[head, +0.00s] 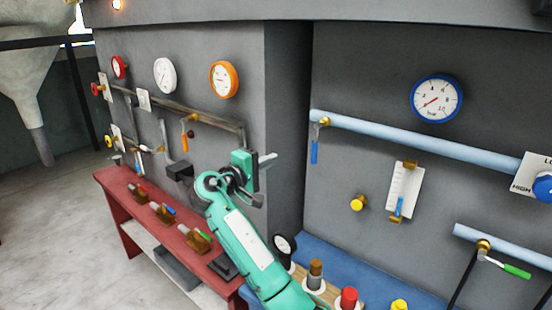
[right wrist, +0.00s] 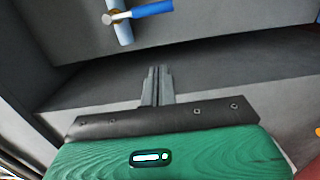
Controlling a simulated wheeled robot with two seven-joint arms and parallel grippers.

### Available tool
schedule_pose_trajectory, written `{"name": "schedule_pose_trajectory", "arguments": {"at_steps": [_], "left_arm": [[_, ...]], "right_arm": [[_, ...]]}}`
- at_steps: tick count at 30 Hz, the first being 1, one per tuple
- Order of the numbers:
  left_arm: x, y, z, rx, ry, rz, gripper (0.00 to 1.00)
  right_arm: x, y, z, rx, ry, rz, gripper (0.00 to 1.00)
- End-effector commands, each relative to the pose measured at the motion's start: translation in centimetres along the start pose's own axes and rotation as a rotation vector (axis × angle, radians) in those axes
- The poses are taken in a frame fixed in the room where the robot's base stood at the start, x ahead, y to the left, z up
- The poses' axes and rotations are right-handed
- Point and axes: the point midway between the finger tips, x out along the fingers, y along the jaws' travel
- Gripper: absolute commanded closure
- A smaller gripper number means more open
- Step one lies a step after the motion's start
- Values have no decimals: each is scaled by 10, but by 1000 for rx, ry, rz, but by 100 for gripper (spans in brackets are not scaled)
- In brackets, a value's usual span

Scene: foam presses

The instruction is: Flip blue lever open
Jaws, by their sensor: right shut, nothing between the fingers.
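The blue lever (head: 314,152) hangs straight down from a brass valve (head: 323,121) on the light blue pipe (head: 400,138), on the grey wall right of the corner. The lever also shows at the top of the right wrist view (right wrist: 152,10), where it appears sideways beside the pipe (right wrist: 122,28). My right gripper (head: 270,158) is shut and empty, left of the lever in the head view and apart from it. Its closed fingers (right wrist: 160,70) point toward the wall in the wrist view. My left gripper is not in view.
A blue-rimmed gauge (head: 436,99) sits above the pipe. A green lever (head: 516,271) is at lower right. An orange lever (head: 184,142) is on the left wall. A red bench (head: 130,205) and a blue bench top (head: 330,256) stand below.

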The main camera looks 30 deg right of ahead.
Motion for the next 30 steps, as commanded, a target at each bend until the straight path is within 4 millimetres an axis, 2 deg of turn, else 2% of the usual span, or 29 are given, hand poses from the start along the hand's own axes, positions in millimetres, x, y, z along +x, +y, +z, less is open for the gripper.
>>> {"name": "schedule_pose_trajectory", "arguments": {"at_steps": [1, 11, 18, 23, 30], "left_arm": [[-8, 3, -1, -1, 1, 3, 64], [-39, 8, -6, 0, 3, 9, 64], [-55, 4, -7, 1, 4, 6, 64], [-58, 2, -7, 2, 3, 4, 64], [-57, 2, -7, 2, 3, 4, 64]], "right_arm": [[11, 5, 1, -3, -4, 2, 100], [83, 5, 1, -5, -4, 2, 100], [86, 2, 30, -2, 0, 0, 100], [88, 1, 38, -1, 0, 1, 100], [88, 0, 39, -1, 0, 0, 100]]}}
